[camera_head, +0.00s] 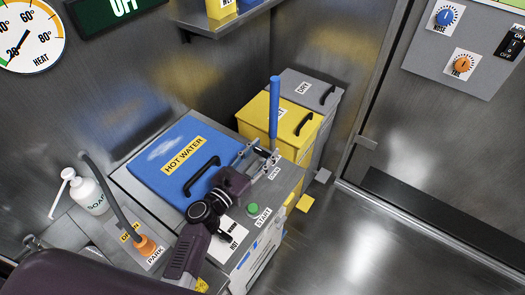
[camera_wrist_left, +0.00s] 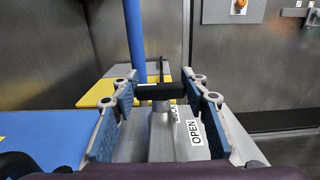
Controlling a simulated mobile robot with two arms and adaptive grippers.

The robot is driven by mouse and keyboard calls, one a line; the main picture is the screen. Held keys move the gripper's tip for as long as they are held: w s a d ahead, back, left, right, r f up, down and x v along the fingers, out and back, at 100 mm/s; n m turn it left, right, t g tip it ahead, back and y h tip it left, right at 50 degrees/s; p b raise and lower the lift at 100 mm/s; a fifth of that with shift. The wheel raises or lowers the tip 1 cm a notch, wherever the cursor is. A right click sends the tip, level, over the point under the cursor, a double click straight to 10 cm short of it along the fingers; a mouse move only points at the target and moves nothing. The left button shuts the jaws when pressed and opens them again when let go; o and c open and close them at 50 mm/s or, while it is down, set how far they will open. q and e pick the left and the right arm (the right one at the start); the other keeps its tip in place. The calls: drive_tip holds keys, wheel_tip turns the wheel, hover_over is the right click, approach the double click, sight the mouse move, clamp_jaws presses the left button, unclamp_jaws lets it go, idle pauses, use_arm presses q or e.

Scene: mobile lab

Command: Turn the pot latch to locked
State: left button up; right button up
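The pot is a steel box with a blue lid (camera_head: 172,158) marked HOT WATER and a black lid handle. My left gripper (camera_head: 263,158) is at the pot's right rear edge, by the OPEN label (camera_head: 275,173). In the left wrist view, a black latch bar (camera_wrist_left: 162,91) on a metal post lies crosswise between the fingertips. The OPEN label (camera_wrist_left: 196,133) is beside the right finger. The fingers are wide apart; I cannot tell whether they touch the bar ends. In the head view the gripper hides most of the latch. My right gripper is not in view.
A blue upright pole (camera_head: 274,105) stands close behind the gripper. Yellow (camera_head: 259,107) and grey (camera_head: 322,80) bins stand beyond the pot. A green START button (camera_head: 253,209) is on the pot's front top. A soap bottle (camera_head: 90,197) stands left.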

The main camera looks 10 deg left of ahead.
use_arm(q)
clamp_jaws()
drive_tip(key=shift+m+g+h, duration=0.5)
drive_tip(key=shift+m+h, duration=0.3)
drive_tip(key=shift+h, duration=0.3)
drive_tip(key=o, duration=0.8)
unclamp_jaws()
drive_tip(key=v, duration=0.7)
drive_tip(key=shift+s+a, duration=0.1)
drive_tip(key=shift+s, duration=0.1)
